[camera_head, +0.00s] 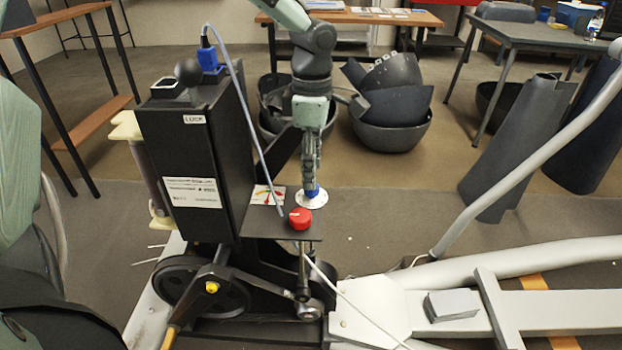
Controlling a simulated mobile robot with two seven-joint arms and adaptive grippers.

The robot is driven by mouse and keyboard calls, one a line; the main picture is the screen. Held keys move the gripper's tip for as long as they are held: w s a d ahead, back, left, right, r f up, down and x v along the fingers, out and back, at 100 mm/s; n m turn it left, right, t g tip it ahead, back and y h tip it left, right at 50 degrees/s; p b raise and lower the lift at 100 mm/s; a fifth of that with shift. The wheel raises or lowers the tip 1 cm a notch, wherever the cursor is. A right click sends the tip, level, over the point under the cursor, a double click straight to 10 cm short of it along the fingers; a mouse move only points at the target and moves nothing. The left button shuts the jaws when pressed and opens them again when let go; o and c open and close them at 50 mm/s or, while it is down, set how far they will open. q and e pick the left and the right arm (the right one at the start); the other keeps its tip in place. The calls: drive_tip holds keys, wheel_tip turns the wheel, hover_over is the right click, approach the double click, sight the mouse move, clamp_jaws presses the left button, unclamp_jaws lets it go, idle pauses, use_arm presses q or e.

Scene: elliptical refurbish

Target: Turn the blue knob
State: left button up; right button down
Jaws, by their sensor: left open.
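The blue knob (312,192) sits on a round white dial plate (312,201) near the middle of the view, beside the black machine (190,150). My left gripper (311,184) points down over the blue knob, with its fingers at or just around the knob's top. The gripper is open, seen nearly edge-on, and the fingers hide the upper part of the knob. I cannot tell whether they touch it. My right gripper is not in view.
A red knob (300,218) stands just in front of the blue knob on a black shelf (262,225). A blue plug with a grey cable (240,95) runs close to the left. A white frame (372,305) lies to the front right. Black bowls (390,135) stand behind.

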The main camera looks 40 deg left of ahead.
use_arm(q)
wheel_tip(320, 180, down, 3)
drive_tip(key=shift+r, duration=0.2)
drive_tip(key=shift+f, duration=0.55)
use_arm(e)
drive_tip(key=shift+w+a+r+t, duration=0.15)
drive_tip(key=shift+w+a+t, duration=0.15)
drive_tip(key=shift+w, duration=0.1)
use_arm(q)
clamp_jaws()
